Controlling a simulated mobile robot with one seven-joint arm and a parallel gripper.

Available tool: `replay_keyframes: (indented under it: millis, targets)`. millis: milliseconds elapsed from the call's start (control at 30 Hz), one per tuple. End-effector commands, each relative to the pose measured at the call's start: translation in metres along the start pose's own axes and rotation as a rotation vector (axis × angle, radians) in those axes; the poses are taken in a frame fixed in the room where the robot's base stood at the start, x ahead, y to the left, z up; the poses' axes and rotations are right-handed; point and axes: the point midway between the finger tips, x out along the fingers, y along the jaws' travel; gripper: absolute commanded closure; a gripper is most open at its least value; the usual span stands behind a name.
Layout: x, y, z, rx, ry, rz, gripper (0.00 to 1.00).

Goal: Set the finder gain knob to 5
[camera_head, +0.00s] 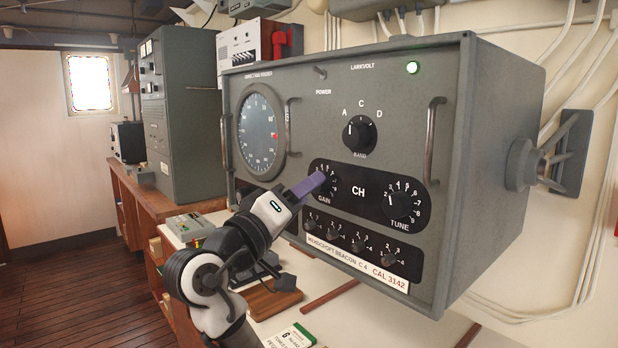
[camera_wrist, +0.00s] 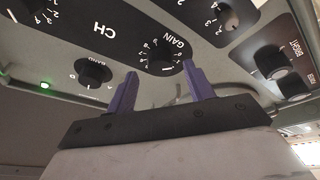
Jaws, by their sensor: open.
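The GAIN knob (camera_head: 329,187) is a small black knob on the black CH panel of the grey finder box (camera_head: 400,75). In the head view my gripper (camera_head: 318,179) reaches it from the lower left, and a purple finger hides part of it. In the wrist view, turned upside down, the knob (camera_wrist: 160,62) shows between the two purple fingertips of my gripper (camera_wrist: 159,70). The jaws are open, one finger on each side of it. I cannot tell whether they touch it. The knob's pointer setting is too small to read.
The TUNE knob (camera_head: 399,205) is to the right and the BAND knob (camera_head: 358,134) above. A row of small knobs (camera_head: 358,242) lies below. Metal handles (camera_head: 433,140) stand out from the box face. A green lamp (camera_head: 413,67) is lit. The bench (camera_head: 345,325) below holds a few items.

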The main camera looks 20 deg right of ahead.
Motion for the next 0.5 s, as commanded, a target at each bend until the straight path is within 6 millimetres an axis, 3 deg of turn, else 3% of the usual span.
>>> replay_keyframes:
  millis: [200, 500]
  targets:
    - [0.019, 0.000, 0.000, -0.001, 0.000, 0.000, 0.47]
    - [0.021, -0.001, 0.000, 0.001, 0.001, -0.001, 0.47]
